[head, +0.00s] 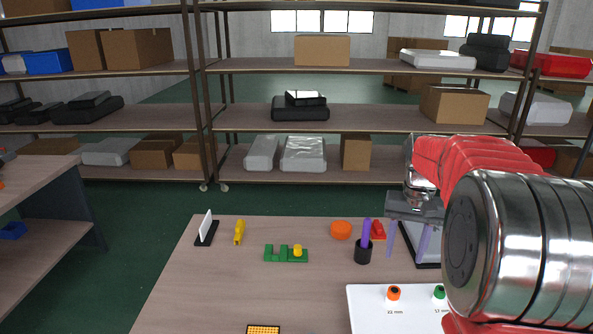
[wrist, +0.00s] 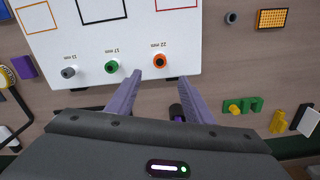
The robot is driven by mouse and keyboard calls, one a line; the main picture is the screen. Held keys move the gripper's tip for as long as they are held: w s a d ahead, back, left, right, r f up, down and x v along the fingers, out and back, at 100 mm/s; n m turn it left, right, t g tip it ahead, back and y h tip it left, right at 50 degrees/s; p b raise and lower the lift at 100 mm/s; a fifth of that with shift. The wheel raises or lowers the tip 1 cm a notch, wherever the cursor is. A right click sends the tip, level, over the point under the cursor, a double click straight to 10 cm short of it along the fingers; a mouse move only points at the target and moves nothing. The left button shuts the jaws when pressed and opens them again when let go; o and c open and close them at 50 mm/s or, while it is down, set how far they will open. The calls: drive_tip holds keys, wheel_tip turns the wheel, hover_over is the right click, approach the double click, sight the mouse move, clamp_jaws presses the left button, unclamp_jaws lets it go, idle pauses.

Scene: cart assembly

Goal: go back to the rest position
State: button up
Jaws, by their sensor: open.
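My gripper (head: 407,258) is open with nothing between its purple fingers. It hangs over the right part of the table, right of the black cup (head: 363,252) that holds a purple rod (head: 366,232). In the wrist view the gripper (wrist: 150,78) points toward the white board (wrist: 110,45), with its fingertips near the orange and green fittings. The arm covers part of the table's right side.
On the table (head: 240,290) are an orange disc (head: 341,230), a red part (head: 377,231), a green block (head: 285,256), a yellow part (head: 239,232) and a white card in a stand (head: 206,228). Loaded shelves (head: 300,125) stand behind. The table's front left is mostly clear.

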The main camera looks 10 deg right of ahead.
drive_tip(key=s+a+r+n+t, duration=0.1)
drive_tip(key=s+a+n+t, duration=0.1)
drive_tip(key=s+a, duration=0.7)
drive_tip(key=s+a+r+n+t, duration=0.2)
drive_tip(key=s+a, duration=0.7)
drive_tip(key=a, duration=0.5)
drive_tip(key=shift+s+a+n+t, duration=0.3)
drive_tip(key=shift+n+t, duration=0.5)
drive_tip(key=shift+n, duration=0.2)
